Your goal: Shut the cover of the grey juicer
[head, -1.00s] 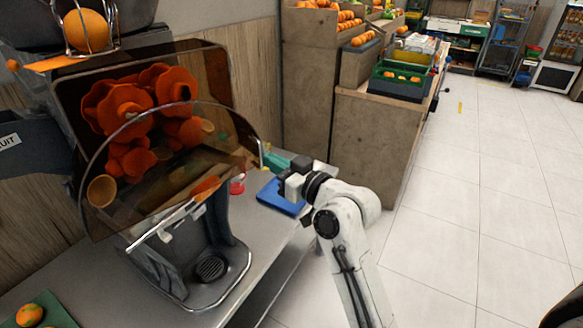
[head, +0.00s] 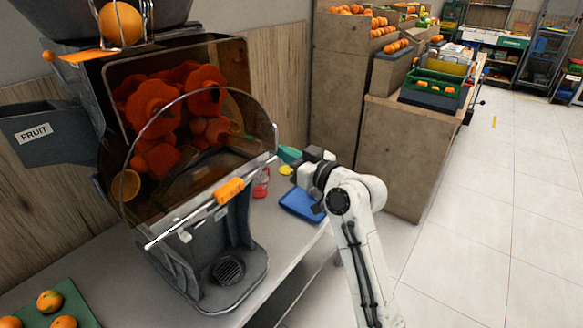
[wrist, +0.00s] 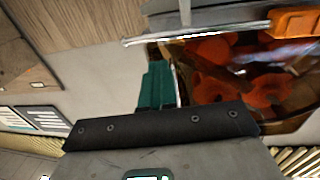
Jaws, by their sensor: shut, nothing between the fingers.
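The grey juicer (head: 205,280) stands on the counter at left in the head view. Its clear, curved cover (head: 125,215) stands out from the front, tilted open, with a metal bar along its lower edge. An orange handle (head: 230,190) sits on that bar; it also shows at the top right of the wrist view (wrist: 295,22). My gripper (head: 288,154), with teal fingers, is just right of the cover's right edge in the head view. In the wrist view its shut fingers (wrist: 157,85) are left of the handle, with nothing held. I cannot tell whether they touch the cover.
A blue tray (head: 300,204) and a red item (head: 261,183) lie on the counter (head: 282,235) near my arm. A green tray with oranges (head: 75,302) is at lower left. Wooden fruit stands (head: 395,155) are behind; the floor at right is clear.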

